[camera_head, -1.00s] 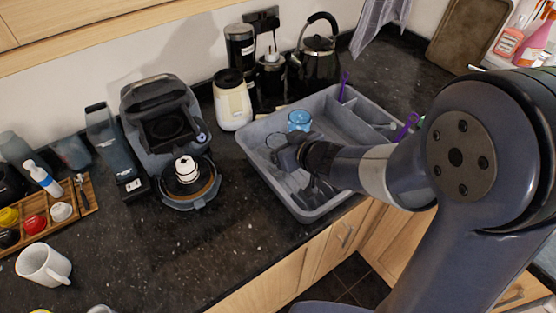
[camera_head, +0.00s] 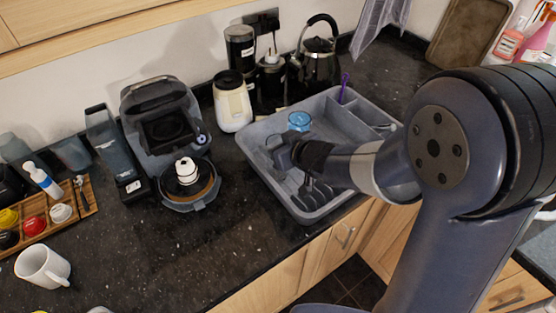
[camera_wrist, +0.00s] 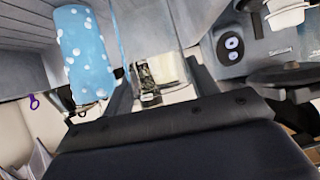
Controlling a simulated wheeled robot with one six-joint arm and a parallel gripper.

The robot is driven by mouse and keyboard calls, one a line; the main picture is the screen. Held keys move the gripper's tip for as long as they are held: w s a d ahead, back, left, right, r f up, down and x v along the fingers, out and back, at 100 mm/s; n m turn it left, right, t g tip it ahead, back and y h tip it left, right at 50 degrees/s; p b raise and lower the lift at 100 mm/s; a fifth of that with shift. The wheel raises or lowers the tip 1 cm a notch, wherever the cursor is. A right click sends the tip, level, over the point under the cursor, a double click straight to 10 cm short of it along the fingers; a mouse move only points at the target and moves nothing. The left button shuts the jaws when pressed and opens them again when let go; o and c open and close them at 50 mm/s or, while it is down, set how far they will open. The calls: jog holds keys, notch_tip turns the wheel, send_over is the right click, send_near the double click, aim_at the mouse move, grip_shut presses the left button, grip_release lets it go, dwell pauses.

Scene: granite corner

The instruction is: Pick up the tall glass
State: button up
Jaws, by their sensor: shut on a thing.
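The tall glass (camera_wrist: 148,28) is clear and shows in the wrist view between the fingers of my gripper (camera_wrist: 162,88). My gripper is shut on it. In the head view my gripper (camera_head: 282,153) is over the left part of the grey dish rack (camera_head: 259,175), and the glass cannot be made out clearly there. A blue cup with white dots (camera_wrist: 82,50) is just left of the glass in the wrist view. It also stands in the rack behind my gripper in the head view (camera_head: 299,121).
Dark utensils (camera_head: 316,194) lie in the rack below my gripper. A cream jar (camera_head: 232,102) and a black kettle (camera_head: 318,62) stand behind the rack. A coffee machine (camera_head: 165,130) is to the left. The counter (camera_head: 180,250) in front is clear.

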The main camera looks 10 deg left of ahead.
jog(key=c, duration=0.5)
jog(key=shift+r, duration=0.1)
